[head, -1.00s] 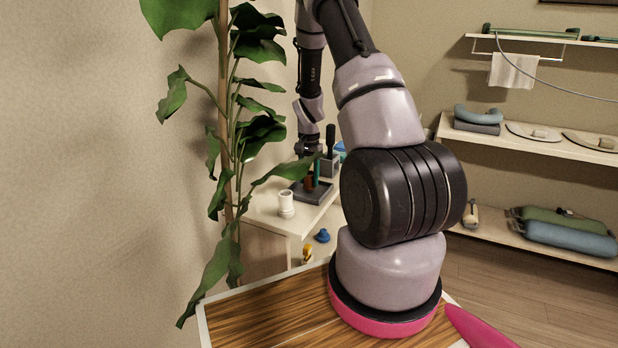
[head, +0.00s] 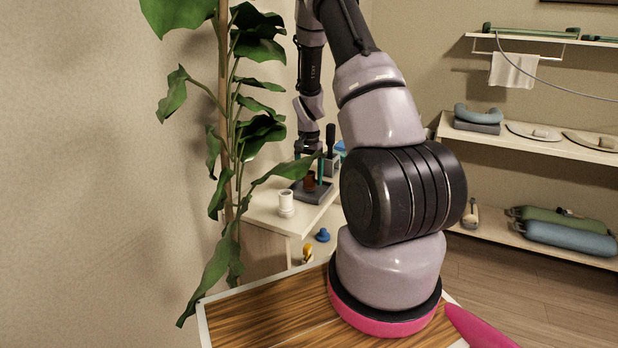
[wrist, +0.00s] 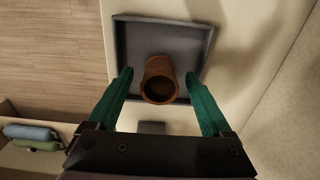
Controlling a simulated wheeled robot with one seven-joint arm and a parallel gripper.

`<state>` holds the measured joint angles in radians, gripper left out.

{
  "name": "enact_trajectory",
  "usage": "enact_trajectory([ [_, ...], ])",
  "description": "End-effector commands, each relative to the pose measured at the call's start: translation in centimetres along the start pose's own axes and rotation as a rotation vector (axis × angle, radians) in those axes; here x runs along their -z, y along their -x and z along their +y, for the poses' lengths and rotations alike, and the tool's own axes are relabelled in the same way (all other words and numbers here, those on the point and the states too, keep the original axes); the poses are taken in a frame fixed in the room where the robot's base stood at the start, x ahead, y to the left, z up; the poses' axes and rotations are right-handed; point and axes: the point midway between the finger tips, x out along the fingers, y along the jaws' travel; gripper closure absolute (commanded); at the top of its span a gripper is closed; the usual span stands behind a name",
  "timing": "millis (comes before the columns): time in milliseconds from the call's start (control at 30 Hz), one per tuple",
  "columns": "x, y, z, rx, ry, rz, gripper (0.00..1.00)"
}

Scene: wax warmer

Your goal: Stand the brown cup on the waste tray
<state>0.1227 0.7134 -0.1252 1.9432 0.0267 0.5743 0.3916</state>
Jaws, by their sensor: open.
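The brown cup (wrist: 160,82) stands in the dark grey waste tray (wrist: 130,42) in the wrist view, its open mouth facing the camera. It looks upright or nearly so. My gripper (wrist: 158,74) is open, with one green finger on each side of the cup and a visible gap to both. In the head view the cup (head: 310,181) shows small on the tray (head: 312,196), below the end of my arm. One green finger (head: 321,170) shows beside the cup there; the other is hard to make out.
A white cup-like object (head: 286,203) stands on the cabinet top, left of the tray. A dark holder with a black handle (head: 330,158) stands behind. A tall leafy plant (head: 235,130) rises to the left. Shelves (head: 540,140) line the right wall.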

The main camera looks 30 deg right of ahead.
Motion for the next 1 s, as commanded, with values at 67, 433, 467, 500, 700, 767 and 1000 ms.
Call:
enact_trajectory([
  [67,0.0,0.4,0.0,0.001,0.000,0.001,0.16],
  [433,0.0,1.9,0.0,0.001,0.000,0.001,0.16],
  [467,0.0,2.0,0.0,0.001,0.000,0.001,0.16],
  [500,0.0,2.1,0.0,0.001,0.000,0.002,0.16],
  [700,0.0,2.9,0.0,0.000,0.001,0.001,0.16],
  [767,0.0,3.1,0.0,0.000,0.001,0.001,0.16],
  [1000,0.0,4.1,0.0,0.000,0.001,0.001,0.16],
])
